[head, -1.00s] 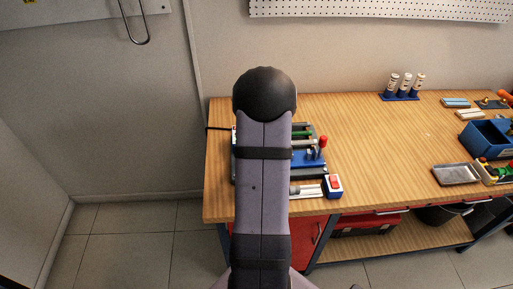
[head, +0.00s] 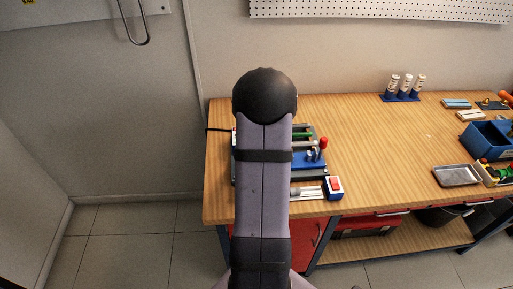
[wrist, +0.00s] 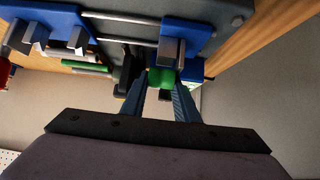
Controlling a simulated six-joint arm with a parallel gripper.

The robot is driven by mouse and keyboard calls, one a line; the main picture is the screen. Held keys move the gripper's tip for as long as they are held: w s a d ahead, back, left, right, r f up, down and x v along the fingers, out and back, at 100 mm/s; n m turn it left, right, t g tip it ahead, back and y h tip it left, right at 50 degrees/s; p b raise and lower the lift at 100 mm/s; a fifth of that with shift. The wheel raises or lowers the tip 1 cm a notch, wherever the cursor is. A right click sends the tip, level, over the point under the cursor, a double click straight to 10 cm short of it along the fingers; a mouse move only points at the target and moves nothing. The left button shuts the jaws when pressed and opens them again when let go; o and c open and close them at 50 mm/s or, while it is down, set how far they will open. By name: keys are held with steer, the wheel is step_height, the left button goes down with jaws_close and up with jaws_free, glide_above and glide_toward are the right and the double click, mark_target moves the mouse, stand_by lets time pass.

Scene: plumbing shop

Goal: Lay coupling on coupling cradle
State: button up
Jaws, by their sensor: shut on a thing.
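My gripper (wrist: 161,98) is shut on a small green piece (wrist: 160,78), which looks like the coupling. The piece sits between the two blue-grey fingertips. Right by it is a blue block (wrist: 186,34) with a grey part, on a dark grey plate (wrist: 130,42). A second blue block (wrist: 62,18) with grey jaw-like parts is at the upper left of the wrist view. I cannot tell which part is the coupling cradle, or whether the coupling touches the block. In the head view my arm hides the gripper and the coupling.
A red-knobbed blue fixture (head: 311,156) shows beside my arm on the wooden bench (head: 375,150). A red button box (head: 334,186) is at the front. A metal tray (head: 456,175) and blue bin (head: 486,138) stand to the right. The bench middle is clear.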

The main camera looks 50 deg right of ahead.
steer(key=o, duration=1.1)
steer(key=shift+s+a+f, duration=0.3)
steer(key=shift+f, duration=0.15)
steer(key=shift+s+a+f, duration=0.3)
steer(key=shift+f, duration=0.15)
steer(key=shift+y, duration=0.3)
steer(key=shift+w+a+r, duration=0.1)
steer(key=shift+r, duration=0.1)
steer(key=shift+r, duration=0.1)
steer(key=shift+r, duration=0.1)
steer(key=b+v, duration=0.1)
steer(key=v, duration=0.6)
steer(key=shift+a, duration=0.1)
